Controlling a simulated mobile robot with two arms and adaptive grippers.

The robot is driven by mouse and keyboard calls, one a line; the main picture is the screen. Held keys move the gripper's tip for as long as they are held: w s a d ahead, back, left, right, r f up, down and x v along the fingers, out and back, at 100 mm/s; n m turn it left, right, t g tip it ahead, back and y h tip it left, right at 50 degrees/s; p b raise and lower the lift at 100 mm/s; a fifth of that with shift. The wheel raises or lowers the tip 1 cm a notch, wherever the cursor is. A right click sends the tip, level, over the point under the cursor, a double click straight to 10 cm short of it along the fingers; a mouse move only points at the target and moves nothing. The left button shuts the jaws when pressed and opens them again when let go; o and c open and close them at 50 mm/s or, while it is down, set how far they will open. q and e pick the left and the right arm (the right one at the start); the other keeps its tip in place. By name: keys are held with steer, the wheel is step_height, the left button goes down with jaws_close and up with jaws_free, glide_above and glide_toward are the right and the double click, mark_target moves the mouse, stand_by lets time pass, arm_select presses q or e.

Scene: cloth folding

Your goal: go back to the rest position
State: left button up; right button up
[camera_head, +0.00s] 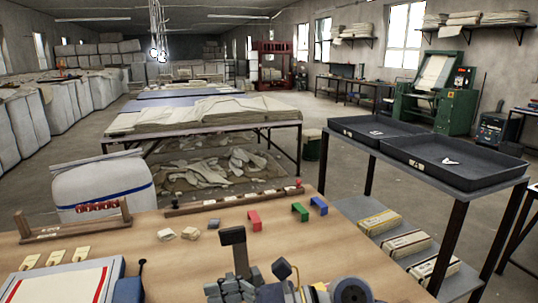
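Dark and grey machine-like parts (235,255) stand at the bottom middle on the near wooden table (190,250), cut off by the lower edge. I cannot tell what they belong to. No cloth lies on the visible part of this table. Pale cloths (205,113) are stacked on a long table further back.
A wooden rack (75,230), a wooden rail (232,200) and small red, green and blue blocks (300,212) sit on the near table. To the right stands a dark-legged table with black trays (460,160). Open floor (340,185) lies between the tables.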

step_height(320, 180, up, 7)
steer(key=w+m+t+y, duration=0.1)
steer(key=m+t+y, duration=0.2)
steer(key=m+y, duration=0.25)
steer(key=w+d+r+m+t+h, duration=0.1)
steer(key=w+d+m+t+h, duration=0.25)
steer(key=d+m+t, duration=0.45)
steer(key=w+d+r+m+t+h, duration=0.1)
steer(key=w+d+m+t+h, duration=0.3)
steer(key=m+t, duration=0.7)
steer(key=d+f+m+g+h, duration=0.5)
steer(key=d+f+m+h, duration=0.95)
steer(key=f+m, duration=0.5)
steer(key=s+d+f+m+g, duration=0.4)
steer(key=s+f+m+g, duration=0.15)
steer(key=s+f, duration=0.55)
steer(key=s+f+m+g, duration=0.2)
steer(key=s+f+g, duration=0.5)
steer(key=s, duration=0.6)
step_height(320, 180, down, 26)
steer(key=s, duration=0.1)
steer(key=s+d+f+g, duration=0.2)
steer(key=s+d+f, duration=0.1)
steer(key=s+f, duration=1.3)
steer(key=shift+s+f, duration=0.25)
steer(key=shift+s, duration=0.35)
